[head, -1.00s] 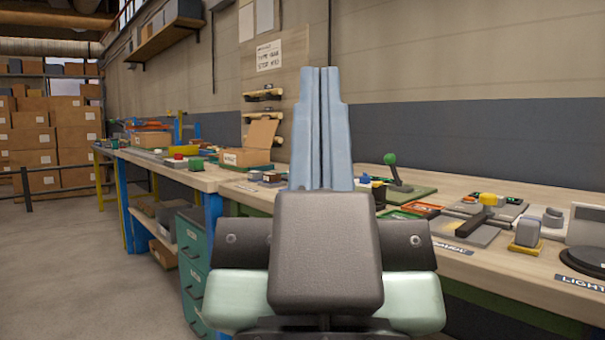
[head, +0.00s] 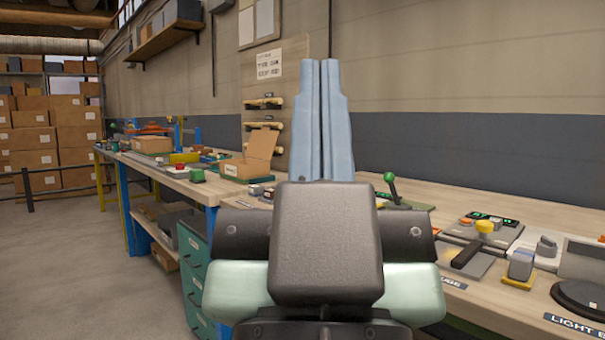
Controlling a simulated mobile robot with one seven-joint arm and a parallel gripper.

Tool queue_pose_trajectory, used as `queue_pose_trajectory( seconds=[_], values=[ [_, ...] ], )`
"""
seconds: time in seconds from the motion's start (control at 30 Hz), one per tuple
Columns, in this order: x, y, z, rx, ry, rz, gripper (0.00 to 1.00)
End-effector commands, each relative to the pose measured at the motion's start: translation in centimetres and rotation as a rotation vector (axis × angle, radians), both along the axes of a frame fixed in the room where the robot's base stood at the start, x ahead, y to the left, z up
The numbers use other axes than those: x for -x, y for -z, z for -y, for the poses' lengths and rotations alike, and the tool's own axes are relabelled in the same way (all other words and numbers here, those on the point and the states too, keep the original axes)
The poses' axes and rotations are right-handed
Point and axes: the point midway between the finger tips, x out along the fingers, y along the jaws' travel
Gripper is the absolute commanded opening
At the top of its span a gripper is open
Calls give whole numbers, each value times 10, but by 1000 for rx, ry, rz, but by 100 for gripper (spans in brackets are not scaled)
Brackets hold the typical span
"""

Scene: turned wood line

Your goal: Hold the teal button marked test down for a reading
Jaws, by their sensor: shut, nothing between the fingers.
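My gripper (head: 321,62) points upward in the middle of the head view, its two long pale blue fingers shut together and empty. It stands in front of the workbench (head: 470,190) and hides part of the bench top. I cannot make out a teal button marked test; it may be hidden behind my gripper or too small to tell. To the right of my gripper is a lever with a green ball knob (head: 389,177). Further right is a grey fixture with a yellow knob (head: 485,227) and a dark handle (head: 467,254). My gripper touches none of these that I can see.
A grey and yellow block (head: 521,265) and a round black base (head: 585,297) are at the right. An open cardboard box (head: 250,158) stands left of my fingers. Teal drawers (head: 195,270) are below the bench. Open floor (head: 90,250) lies at left.

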Motion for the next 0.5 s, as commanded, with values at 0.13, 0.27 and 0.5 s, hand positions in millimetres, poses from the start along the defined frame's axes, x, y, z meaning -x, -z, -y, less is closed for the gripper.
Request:
queue_pose_trajectory(
  seconds=[0.13, 0.27, 0.5],
  values=[
    [0, -71, 0, 0, 0, 1, 0],
    [0, -115, 0, 1, -1, 1, 0],
    [0, -196, 0, 0, -1, 1, 0]
  ],
)
